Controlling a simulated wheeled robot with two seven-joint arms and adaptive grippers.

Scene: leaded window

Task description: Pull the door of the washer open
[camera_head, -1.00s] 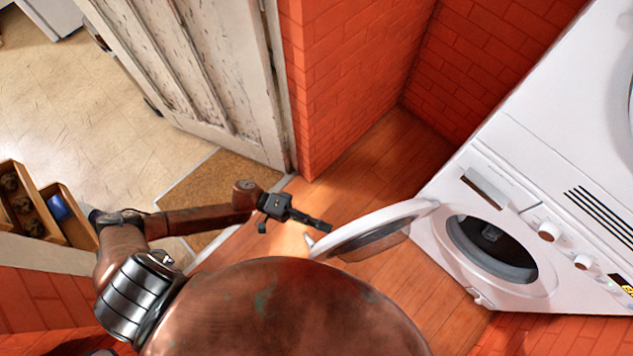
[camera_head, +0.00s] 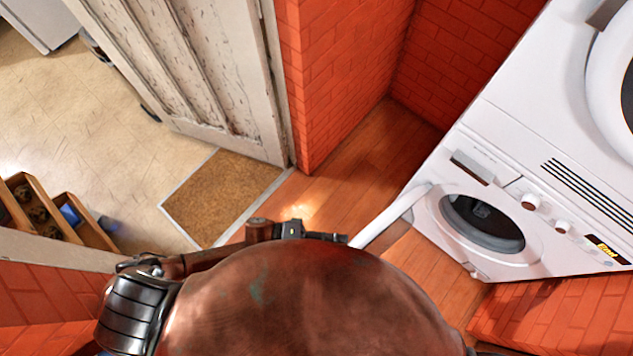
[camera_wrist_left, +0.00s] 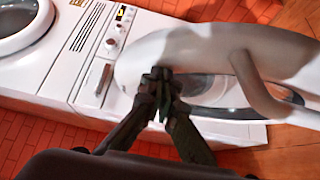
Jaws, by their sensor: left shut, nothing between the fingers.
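The white washer (camera_head: 462,262) stands at the right with its round dark drum opening (camera_head: 482,224) uncovered. Its white door (camera_head: 388,216) stands wide open, swung out to the left and seen nearly edge-on. In the left wrist view the door (camera_wrist_left: 195,48) looms large across the upper middle, partly in front of the drum opening. My left gripper (camera_head: 338,237) is shut and empty, its tips at the door's free end. In the left wrist view the dark fingers (camera_wrist_left: 160,76) overlap the door; I cannot tell whether they touch. My right gripper is not in view.
An orange brick wall corner (camera_head: 345,80) and a worn white door (camera_head: 190,70) stand at the back. A brown mat (camera_head: 222,196) and a wooden box (camera_head: 88,232) lie left. Wooden floor between is clear.

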